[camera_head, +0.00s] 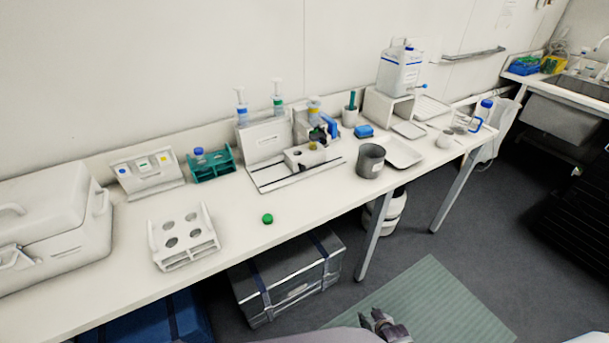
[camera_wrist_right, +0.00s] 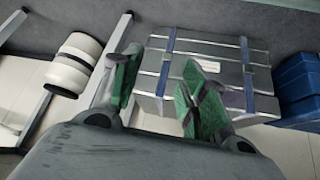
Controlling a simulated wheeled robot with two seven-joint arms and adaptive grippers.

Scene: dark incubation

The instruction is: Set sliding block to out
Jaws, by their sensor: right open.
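The sliding block (camera_head: 306,157) appears as a light block with a dark round hole. It sits on a rail base (camera_head: 270,180) at the front of a white device (camera_head: 262,138) on the bench. I cannot tell its exact set position. My right gripper (camera_head: 383,322) is low in front of the bench, over the green mat, far from the block. In the right wrist view the right gripper (camera_wrist_right: 160,95) has its green-padded fingers apart with nothing between them. My left gripper is not in view.
A grey cup (camera_head: 370,160) and a tray (camera_head: 403,152) stand right of the device. The bench's front edge lies above a strapped case (camera_head: 287,280). Bare bench shows around the cap.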

